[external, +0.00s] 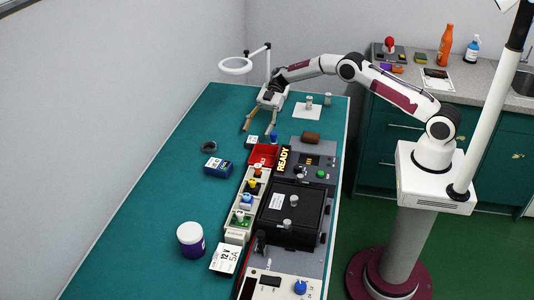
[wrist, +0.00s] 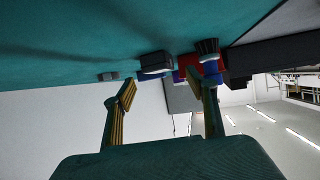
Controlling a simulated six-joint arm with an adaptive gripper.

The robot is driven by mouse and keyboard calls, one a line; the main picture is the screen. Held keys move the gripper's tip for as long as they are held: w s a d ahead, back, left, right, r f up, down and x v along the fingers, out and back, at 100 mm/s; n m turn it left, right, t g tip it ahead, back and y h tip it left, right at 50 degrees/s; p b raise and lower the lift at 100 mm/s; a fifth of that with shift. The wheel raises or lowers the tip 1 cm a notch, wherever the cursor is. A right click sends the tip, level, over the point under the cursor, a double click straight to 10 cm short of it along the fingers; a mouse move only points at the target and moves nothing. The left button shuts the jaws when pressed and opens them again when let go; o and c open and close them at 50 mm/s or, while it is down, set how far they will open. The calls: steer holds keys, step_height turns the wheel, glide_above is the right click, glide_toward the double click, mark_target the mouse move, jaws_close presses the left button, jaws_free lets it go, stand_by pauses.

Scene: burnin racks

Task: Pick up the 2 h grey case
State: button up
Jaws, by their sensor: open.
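My gripper (external: 259,129) is open and empty above the far end of the teal bench, its yellow-lined fingers spread. It also shows open in the wrist view (wrist: 167,92). No mark reading "2 h" is legible, so I cannot tell which thing is the 2 h grey case. Small grey pieces stand at the far right of the bench: one (external: 309,101) on a white sheet (external: 306,112), another (external: 328,99) beside it. Two more grey pieces (external: 292,200) (external: 287,224) are at the black box (external: 305,228). A blue piece (external: 273,137) is near my gripper's right finger.
A red tray (external: 263,155), a rack of coloured pieces (external: 236,236) and a control panel (external: 322,160) line the right side. A ring lamp (external: 236,66) stands behind my gripper. A white-lidded jar (external: 190,240) and blue box (external: 217,168) stand left. The bench's left side is mostly clear.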

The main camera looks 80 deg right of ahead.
mark_target(252, 139)
steer(key=shift+x, duration=1.95)
steer(key=c, duration=1.4)
